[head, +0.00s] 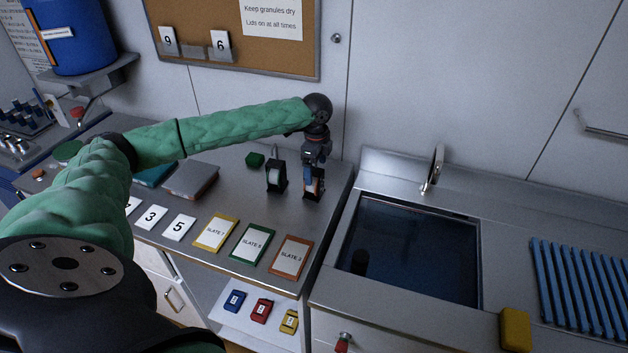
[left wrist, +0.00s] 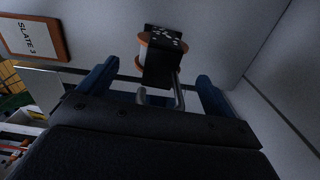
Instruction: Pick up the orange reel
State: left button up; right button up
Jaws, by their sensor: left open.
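The orange reel (head: 319,186) stands in a black holder near the right end of the grey counter. It also shows in the left wrist view as a reel with an orange rim (left wrist: 142,41), partly covered by the black holder (left wrist: 158,66). My left gripper (head: 311,174) points down just above the reel. In the left wrist view its blue fingers are apart, with the reel ahead between them (left wrist: 157,72), and nothing is seen gripped. Contact between fingers and reel cannot be told. My right gripper is not in view.
A second black holder with a pale reel (head: 275,177) stands just left. A green block (head: 255,160) is behind it. Slate cards, including an orange-framed one (head: 291,257), lie in front. A sink (head: 415,250) is to the right, and the wall is close behind.

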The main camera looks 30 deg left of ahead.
aim_at(316, 171)
pick_arm(q)
jog(key=shift+f, duration=0.3)
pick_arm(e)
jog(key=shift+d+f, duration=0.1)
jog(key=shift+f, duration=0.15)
pick_arm(q)
jog(key=c, duration=1.4)
jog(key=shift+c, duration=0.7)
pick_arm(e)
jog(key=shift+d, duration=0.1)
pick_arm(q)
jog(key=shift+r, duration=0.1)
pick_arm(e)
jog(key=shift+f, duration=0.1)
